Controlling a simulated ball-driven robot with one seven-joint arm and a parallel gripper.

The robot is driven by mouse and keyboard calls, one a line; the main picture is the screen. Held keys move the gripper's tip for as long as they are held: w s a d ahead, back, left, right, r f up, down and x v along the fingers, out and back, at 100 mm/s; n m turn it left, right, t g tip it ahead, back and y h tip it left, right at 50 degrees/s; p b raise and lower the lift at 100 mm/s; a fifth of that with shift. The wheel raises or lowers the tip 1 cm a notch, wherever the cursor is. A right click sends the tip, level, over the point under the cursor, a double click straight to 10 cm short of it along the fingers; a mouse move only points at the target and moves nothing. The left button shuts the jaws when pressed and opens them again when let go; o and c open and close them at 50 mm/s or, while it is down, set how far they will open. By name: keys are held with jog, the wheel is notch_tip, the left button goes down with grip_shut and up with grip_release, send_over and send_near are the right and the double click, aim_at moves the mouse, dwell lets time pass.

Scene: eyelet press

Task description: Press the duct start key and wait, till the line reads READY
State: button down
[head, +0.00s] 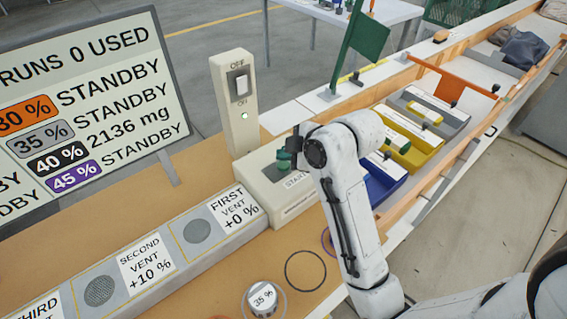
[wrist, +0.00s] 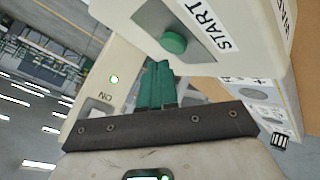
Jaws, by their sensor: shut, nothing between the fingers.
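The green round start key (wrist: 173,43) sits on a grey plate beside the word START on a cream box (head: 285,205). My gripper (wrist: 157,66) is shut and empty, its teal fingertips close by the key in the wrist view; I cannot tell whether they touch it. In the head view my gripper (head: 285,158) is over the box's top and the key is hard to tell from the fingers. The display board (head: 90,95) reads RUNS 0 USED; its 40 % row reads 2136 mg and the other fully visible rows read STANDBY.
A switch post (head: 234,105) with a lit green lamp stands behind the box. A strip of labelled vents (head: 160,250) runs to the left. A puck marked 35 % (head: 262,299) and a dark ring (head: 305,270) lie in front. Coloured bins (head: 425,150) stand to the right.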

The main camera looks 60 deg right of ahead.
aim_at(287, 167)
jog(key=shift+f, duration=0.4)
jog(key=shift+f, duration=0.5)
dwell(0.9)
jog(key=shift+r, duration=0.15)
jog(key=shift+r+p, duration=0.75)
jog(key=shift+p, duration=0.05)
jog(key=shift+r, duration=0.1)
notch_tip(287, 167, up, 5)
jog(key=p, duration=0.5)
jog(key=shift+s, duration=0.1)
dwell(0.7)
